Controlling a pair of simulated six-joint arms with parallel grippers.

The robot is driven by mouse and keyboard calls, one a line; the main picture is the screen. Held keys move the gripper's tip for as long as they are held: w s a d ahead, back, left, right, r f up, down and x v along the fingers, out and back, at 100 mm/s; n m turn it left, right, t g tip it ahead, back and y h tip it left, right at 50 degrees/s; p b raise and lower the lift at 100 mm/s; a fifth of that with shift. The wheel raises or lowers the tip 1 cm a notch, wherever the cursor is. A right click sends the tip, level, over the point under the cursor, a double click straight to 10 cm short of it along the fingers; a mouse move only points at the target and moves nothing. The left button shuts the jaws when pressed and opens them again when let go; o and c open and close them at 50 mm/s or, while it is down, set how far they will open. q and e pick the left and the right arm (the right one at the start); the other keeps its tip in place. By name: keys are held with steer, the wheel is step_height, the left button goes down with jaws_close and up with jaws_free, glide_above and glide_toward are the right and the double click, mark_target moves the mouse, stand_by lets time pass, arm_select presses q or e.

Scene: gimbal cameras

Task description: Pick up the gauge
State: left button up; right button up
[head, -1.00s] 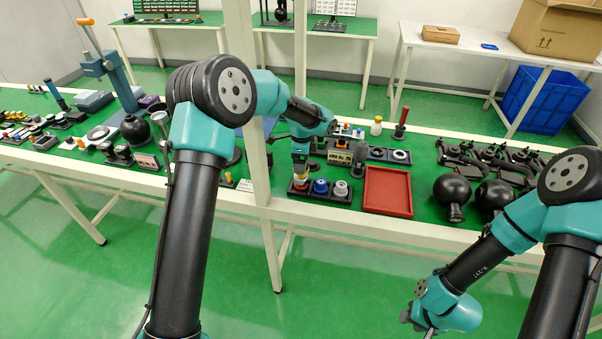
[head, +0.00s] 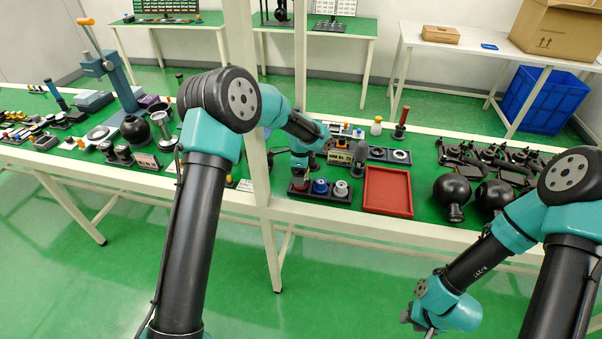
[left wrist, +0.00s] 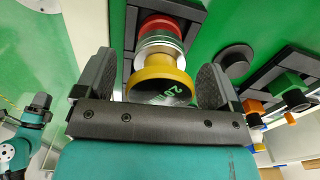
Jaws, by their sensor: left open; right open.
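The gauge (left wrist: 160,66) stands between the two fingers of my left gripper (left wrist: 157,82) in the left wrist view. It has a yellow collar, a silver band, a red part and a dark end face with green marking. The fingers are open on either side of it, with a gap visible. In the head view my left gripper (head: 301,176) is over the left place of a black holder (head: 324,198) and largely hides the gauge. Blue (head: 320,186) and white (head: 341,188) pieces stand beside it in the holder. My right gripper (head: 410,316) is low at the right, away from the table.
A red tray (head: 388,190) lies right of the holder. Black round parts (head: 452,190) stand farther right. A dark microphone-shaped object (head: 360,154) and a small labelled unit (head: 340,157) stand behind the holder. A white post (head: 257,150) rises at the table's front, left of the holder.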

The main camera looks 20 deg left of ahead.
arm_select(q)
steer(key=shift+c, duration=0.4)
steer(key=c, duration=1)
steer(key=shift+c, duration=0.3)
steer(key=shift+r, duration=0.2)
step_height(320, 180, up, 10)
steer(key=shift+f, duration=0.1)
steer(key=d+f, duration=0.1)
steer(key=d, duration=0.6)
steer(key=shift+w+f, duration=0.15)
steer(key=shift+f, duration=0.2)
steer(key=shift+d, duration=0.1)
